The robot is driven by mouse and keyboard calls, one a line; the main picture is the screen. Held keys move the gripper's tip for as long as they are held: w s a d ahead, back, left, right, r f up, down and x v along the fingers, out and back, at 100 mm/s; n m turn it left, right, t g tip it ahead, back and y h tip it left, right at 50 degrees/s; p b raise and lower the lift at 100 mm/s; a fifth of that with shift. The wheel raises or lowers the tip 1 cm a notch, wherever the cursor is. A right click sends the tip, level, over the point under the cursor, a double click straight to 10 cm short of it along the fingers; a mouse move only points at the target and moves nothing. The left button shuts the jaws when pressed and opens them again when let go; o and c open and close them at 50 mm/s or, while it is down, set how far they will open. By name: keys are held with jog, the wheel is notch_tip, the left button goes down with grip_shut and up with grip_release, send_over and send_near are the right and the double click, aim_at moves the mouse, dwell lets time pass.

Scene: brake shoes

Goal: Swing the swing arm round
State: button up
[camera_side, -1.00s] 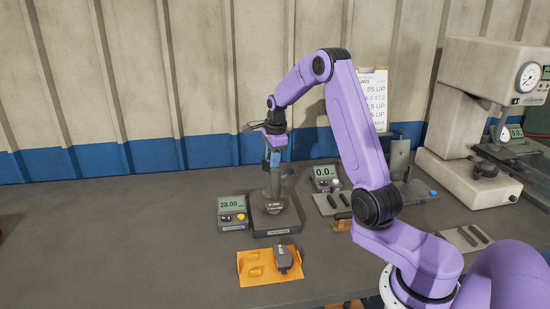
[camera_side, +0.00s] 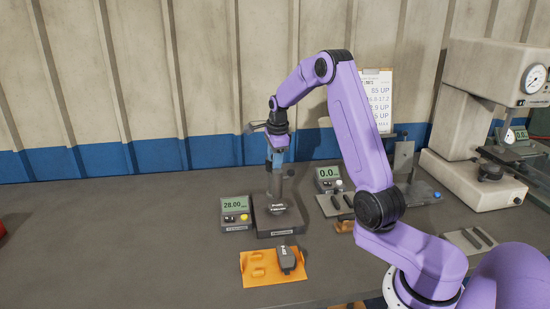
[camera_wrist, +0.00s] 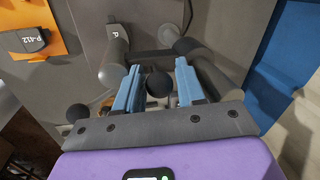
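The gauge stand (camera_side: 278,228) is a dark block on the bench with an upright grey post and arm assembly (camera_side: 275,187) on it. My gripper (camera_side: 277,158) points down over the top of this assembly. In the wrist view its two blue fingers (camera_wrist: 159,88) stand apart, one on each side of a round black knob (camera_wrist: 158,84). Narrow gaps seem to show beside the knob, and I cannot tell whether a finger touches it. A grey cylinder-ended arm (camera_wrist: 115,52) lies beyond the fingers. The swing arm's exact angle is hard to read in the side view.
A readout (camera_side: 235,215) showing 28.00 stands left of the stand. An orange tray (camera_side: 258,270) holding a dark brake pad (camera_side: 287,259) lies in front. Another readout (camera_side: 328,179) showing 0.0 is at the right.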

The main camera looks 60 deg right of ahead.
jog(key=shift+r, duration=0.1)
notch_tip(320, 180, up, 17)
jog(key=s+a, duration=0.2)
jog(key=shift+s, duration=0.4)
